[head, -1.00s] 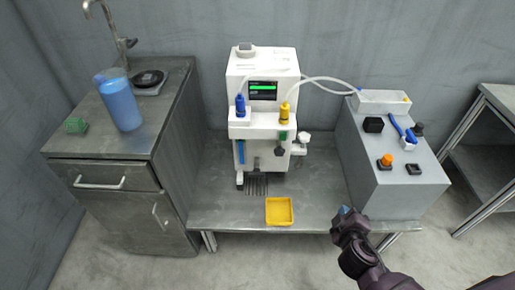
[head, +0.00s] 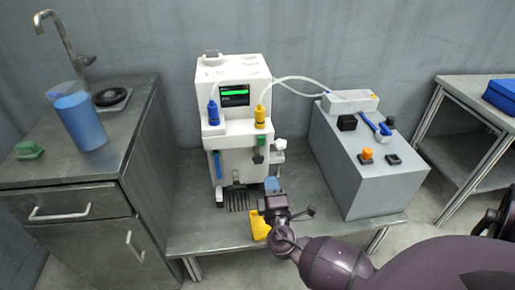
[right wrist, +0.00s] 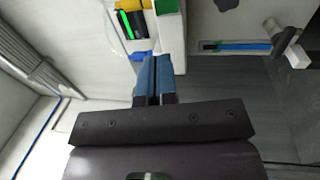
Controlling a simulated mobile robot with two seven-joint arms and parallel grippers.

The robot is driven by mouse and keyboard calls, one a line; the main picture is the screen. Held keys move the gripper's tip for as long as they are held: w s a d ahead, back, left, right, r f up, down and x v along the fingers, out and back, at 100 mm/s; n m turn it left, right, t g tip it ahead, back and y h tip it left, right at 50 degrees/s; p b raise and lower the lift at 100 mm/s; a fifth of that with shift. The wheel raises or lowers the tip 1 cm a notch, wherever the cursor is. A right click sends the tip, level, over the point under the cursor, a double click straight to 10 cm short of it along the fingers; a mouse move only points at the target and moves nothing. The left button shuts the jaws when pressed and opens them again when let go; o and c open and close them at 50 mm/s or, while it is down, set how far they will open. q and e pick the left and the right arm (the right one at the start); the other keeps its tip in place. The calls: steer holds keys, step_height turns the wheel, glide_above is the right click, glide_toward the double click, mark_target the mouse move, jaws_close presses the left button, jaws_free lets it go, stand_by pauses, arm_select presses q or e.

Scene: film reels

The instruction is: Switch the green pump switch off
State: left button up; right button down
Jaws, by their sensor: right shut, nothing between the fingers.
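The white pump machine (head: 232,108) stands upright on the metal bench, with a dark screen (head: 234,94) showing a green bar. A small green part (head: 262,141) sits on its front below the yellow bottle (head: 260,117); it looks like the pump switch, but its position is too small to read. My right gripper (head: 272,185) is shut and empty, low in front of the machine and below the green part. In the right wrist view its blue fingers (right wrist: 154,75) are together, and a green patch (right wrist: 167,6) shows at the top edge. My left gripper is out of view.
A yellow tray (head: 259,225) lies on the bench, partly hidden by my right gripper. A grey control box (head: 365,190) with an orange knob (head: 367,155) stands at the right. A blue jug (head: 80,122) stands on the left cabinet.

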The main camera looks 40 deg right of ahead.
mark_target(262, 140)
steer(key=x, duration=1.2)
steer(key=shift+f, duration=0.1)
steer(key=shift+b+x, duration=0.3)
steer(key=shift+x, duration=0.45)
steer(key=shift+w+d, duration=0.15)
steer(key=shift+w, duration=0.05)
